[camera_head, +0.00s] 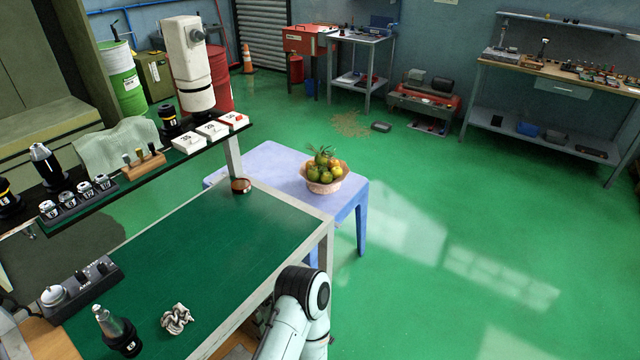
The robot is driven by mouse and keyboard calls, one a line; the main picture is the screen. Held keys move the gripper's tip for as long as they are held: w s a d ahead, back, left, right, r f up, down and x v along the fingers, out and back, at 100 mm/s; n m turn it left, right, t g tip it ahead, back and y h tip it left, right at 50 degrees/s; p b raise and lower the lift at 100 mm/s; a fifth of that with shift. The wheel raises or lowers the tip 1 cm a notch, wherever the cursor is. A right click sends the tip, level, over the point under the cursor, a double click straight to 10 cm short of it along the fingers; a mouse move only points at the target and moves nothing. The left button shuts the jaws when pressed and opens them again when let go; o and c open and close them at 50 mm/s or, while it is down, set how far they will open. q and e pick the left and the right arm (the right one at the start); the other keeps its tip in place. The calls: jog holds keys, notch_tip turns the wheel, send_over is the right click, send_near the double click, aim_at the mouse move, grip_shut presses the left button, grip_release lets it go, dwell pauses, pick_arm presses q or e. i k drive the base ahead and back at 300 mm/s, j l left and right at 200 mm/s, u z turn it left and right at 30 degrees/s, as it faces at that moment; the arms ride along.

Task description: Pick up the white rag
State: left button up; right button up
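The white rag (177,318) lies crumpled on the green top of the cart (205,245), near its front edge at the bottom of the head view. It lies free, with nothing on it. A white arm link with a dark round joint, one of mine, shows at the bottom centre, right of the cart. Neither of my grippers can be made out in this view, so nothing is seen holding the rag.
A black tool holder (122,337) with a metal tip stands just left of the rag. A dark block with knobs (82,287) lies behind it. A raised shelf holds tool holders, white boxes (212,130) and a pale cloth (112,148). The cart's middle is clear. A fruit basket (324,180) stands beyond.

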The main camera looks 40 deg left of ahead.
aim_at(173, 319)
jog(key=i+u, duration=0.2)
jog(key=u, duration=0.25)
jog(key=i+l+u, duration=0.1)
jog(key=u, duration=0.35)
jog(key=i+l+u, duration=0.15)
jog(key=u, duration=0.3)
jog(key=i, duration=0.05)
